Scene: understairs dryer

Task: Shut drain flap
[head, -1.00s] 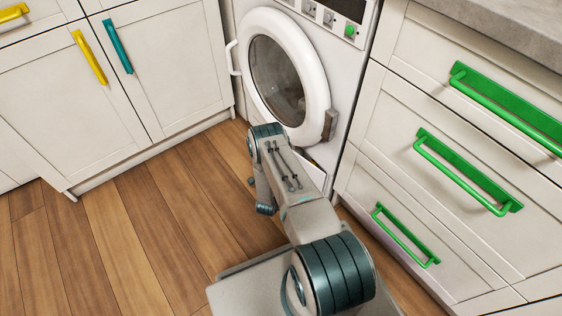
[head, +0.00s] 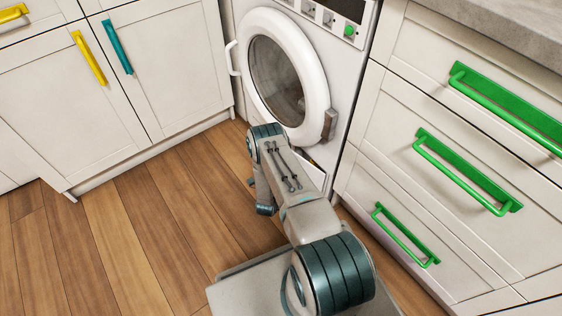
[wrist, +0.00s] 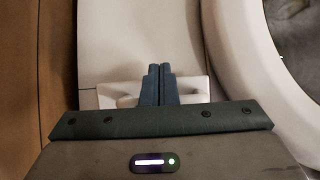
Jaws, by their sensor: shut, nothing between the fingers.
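The dryer (head: 345,75) stands at the back with its round white door (head: 322,85) closed. Low on its front, just right of my arm, a small dark gap with a yellowish bit shows beside a pale panel; my arm hides most of this area. In the wrist view my gripper (wrist: 158,82) has its two dark fingers together, with nothing between them. A pale protruding piece (wrist: 193,88), possibly the drain flap, lies behind and beside the fingers; I cannot tell whether they touch it. The head view does not clearly show my fingertips.
White cabinets with a yellow handle (head: 89,58) and a teal handle (head: 117,46) stand at the left. Drawers with green handles (head: 464,172) stand close on the right. The wooden floor (head: 130,220) at the left is clear.

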